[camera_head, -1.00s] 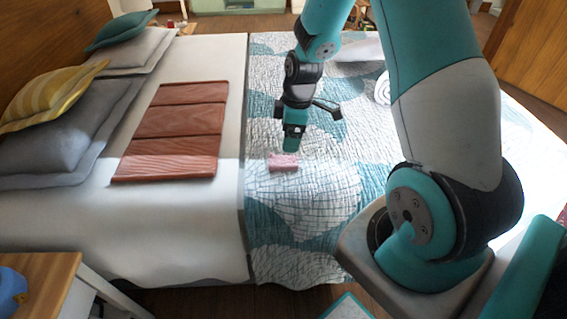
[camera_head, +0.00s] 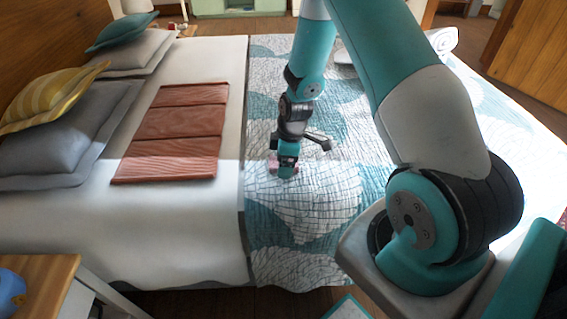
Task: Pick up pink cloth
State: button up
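The pink cloth (camera_head: 273,167) lies on the patterned teal and white bedspread (camera_head: 300,230), near its left edge. It is small, and most of it is hidden behind my gripper. My gripper (camera_head: 287,172) points down right at the cloth, with its tip over or in front of it. I cannot tell whether the fingers are apart or closed, or whether they touch the cloth.
Grey pillows (camera_head: 50,140) and a yellow striped pillow (camera_head: 50,92) rest at the headboard. A wooden bedside table (camera_head: 40,280) stands at the lower left. The near bedspread is clear.

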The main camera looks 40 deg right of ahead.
jog(key=c, duration=1)
jog(key=shift+r, duration=0.15)
notch_tip(320, 180, up, 20)
jog(key=p, duration=0.1)
